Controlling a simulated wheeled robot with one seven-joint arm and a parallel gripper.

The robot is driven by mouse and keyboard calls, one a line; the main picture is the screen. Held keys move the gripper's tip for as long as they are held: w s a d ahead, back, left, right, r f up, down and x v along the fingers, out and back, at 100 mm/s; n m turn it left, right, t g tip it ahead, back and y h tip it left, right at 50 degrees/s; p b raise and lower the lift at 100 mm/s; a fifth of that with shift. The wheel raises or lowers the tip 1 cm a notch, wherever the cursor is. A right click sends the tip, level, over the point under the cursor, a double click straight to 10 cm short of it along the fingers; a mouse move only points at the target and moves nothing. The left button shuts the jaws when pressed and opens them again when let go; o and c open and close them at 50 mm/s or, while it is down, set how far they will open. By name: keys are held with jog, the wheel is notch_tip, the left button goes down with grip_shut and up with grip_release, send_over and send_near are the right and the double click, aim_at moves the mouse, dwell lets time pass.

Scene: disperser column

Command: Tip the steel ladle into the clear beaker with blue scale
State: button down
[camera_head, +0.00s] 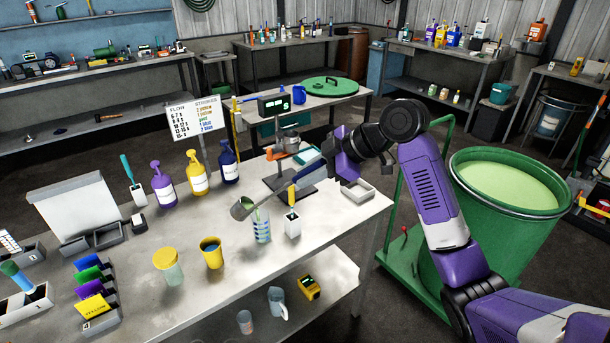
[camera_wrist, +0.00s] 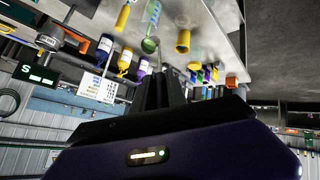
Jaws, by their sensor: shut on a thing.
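The steel ladle (camera_head: 242,208) is tilted above the clear beaker with blue scale (camera_head: 262,229), its bowl at the upper left of the beaker's mouth. Green liquid shows at the ladle's lip and over the beaker's mouth. The beaker stands upright on the steel table. In the wrist view the ladle bowl (camera_wrist: 150,45) holds green and lies just beyond my fingertips, with the beaker (camera_wrist: 152,12) behind it. My gripper (camera_wrist: 165,80) is shut on the ladle's handle. In the head view my arm reaches in from the right; the grip is partly hidden.
A white holder with a yellow-handled tool (camera_head: 292,224) stands close right of the beaker. A clamp stand (camera_head: 284,180) is behind. A large green drum (camera_head: 505,215) is at right.

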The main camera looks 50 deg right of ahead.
jog(key=shift+s+d+f, duration=0.15)
jog(key=shift+s+d+f+b, duration=0.15)
jog(key=shift+s+d+b, duration=0.05)
jog(key=shift+b, duration=0.2)
jog(key=shift+s+d+f+t, duration=0.1)
jog(key=shift+s+t, duration=0.05)
jog(key=shift+t, duration=0.15)
jog(key=shift+s+d+f+y+b, duration=0.25)
jog(key=shift+f+y+b, duration=0.1)
jog(key=shift+b, duration=0.2)
jog(key=shift+s+d+f+b, duration=0.15)
jog(key=shift+f+b, duration=0.1)
jog(key=shift+b, duration=0.05)
jog(key=shift+s+d+f+t+b, duration=0.15)
jog(key=shift+d+f+t+b, duration=0.05)
jog(key=shift+f+t+b, duration=0.1)
jog(key=shift+s+d+f, duration=0.1)
jog(key=shift+s+f, duration=0.05)
jog(key=shift+f, duration=0.05)
jog(key=shift+s+d+f+t+y+b, duration=0.35)
jog(key=shift+f+b, duration=0.1)
jog(key=shift+b, duration=0.35)
jog(key=shift+s+d+f+m+b, duration=0.15)
jog(key=shift+s+f+m+b, duration=0.05)
jog(key=shift+f+m+b, duration=0.1)
